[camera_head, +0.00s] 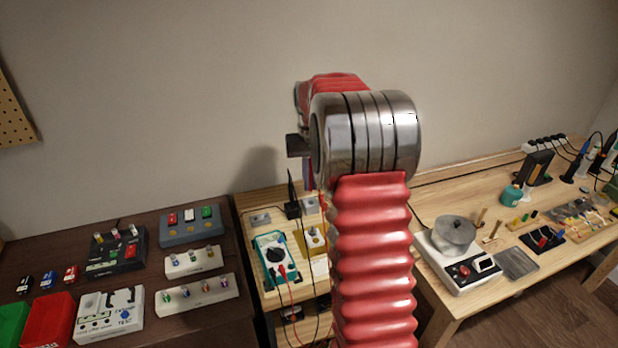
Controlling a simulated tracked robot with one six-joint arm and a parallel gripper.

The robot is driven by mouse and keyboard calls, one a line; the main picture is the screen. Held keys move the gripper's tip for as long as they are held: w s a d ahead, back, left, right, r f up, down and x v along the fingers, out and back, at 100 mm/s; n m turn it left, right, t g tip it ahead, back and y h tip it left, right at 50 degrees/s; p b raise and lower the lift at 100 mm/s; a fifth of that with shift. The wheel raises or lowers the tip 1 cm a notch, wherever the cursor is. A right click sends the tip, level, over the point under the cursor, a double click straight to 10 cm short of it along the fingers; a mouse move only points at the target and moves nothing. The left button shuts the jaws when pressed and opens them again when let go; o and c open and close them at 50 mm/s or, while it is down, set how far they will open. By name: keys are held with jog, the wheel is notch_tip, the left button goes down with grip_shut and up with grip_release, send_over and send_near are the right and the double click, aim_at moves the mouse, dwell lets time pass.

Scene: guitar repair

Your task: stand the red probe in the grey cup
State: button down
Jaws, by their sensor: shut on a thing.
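My arm, with red ribbed sleeves and a steel joint, rises through the middle of the view. It bends away from me at the top, and the gripper end is hidden behind it. A teal-edged multimeter (276,257) with a dark dial lies on the small wooden bench left of my arm. Small red pieces (282,269) show on its lower part, too small to tell whether one is the red probe. I cannot make out the grey cup. Part of this bench is hidden behind my arm.
A dark table (150,262) at left carries several switch boxes, a red bin (47,322) and a green bin. A long wooden bench (437,197) at right holds a grey pot (454,231) on a white device. Thin cables hang over the small bench.

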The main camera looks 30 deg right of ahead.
aim_at(311, 189)
jog(key=shift+f, duration=1.3)
jog(key=shift+f, duration=1.15)
dwell(3.5)
jog(key=shift+r, duration=0.3)
dwell(0.6)
jog(key=c, duration=1.8)
grip_release()
jog(key=shift+o, duration=0.7)
jog(key=o, duration=0.3)
jog(key=shift+s, duration=0.1)
